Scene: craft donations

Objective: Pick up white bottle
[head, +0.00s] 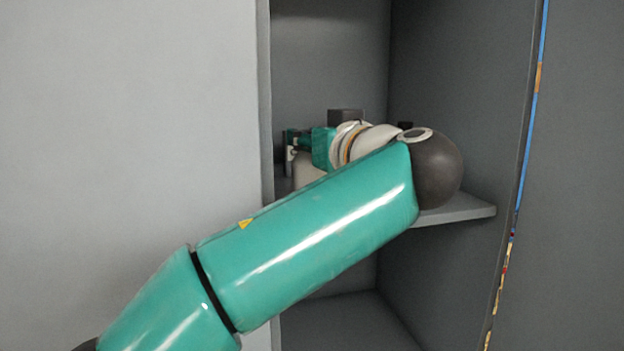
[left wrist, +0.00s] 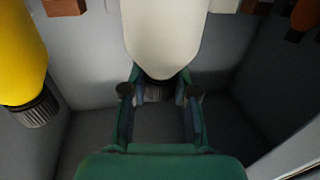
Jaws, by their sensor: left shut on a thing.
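The white bottle (left wrist: 165,40) is at the top centre of the left wrist view, with its dark cap end between the fingers of my left gripper (left wrist: 158,92). That gripper is shut on the bottle at its cap or neck end. In the head view, my left arm reaches into the grey cabinet and the gripper (head: 291,146) is small and partly hidden by my own wrist. A pale piece of the white bottle (head: 308,173) shows just below it. Whether the bottle touches the shelf cannot be told. My right gripper is not in view.
The cabinet shelf (head: 462,209) lies under my wrist. A dark grey block (head: 345,115) stands behind it. A yellow bottle (left wrist: 22,50) with a ribbed dark cap is left of the white one. Reddish-brown blocks (left wrist: 64,6) sit along the wrist view's top. The lower compartment looks empty.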

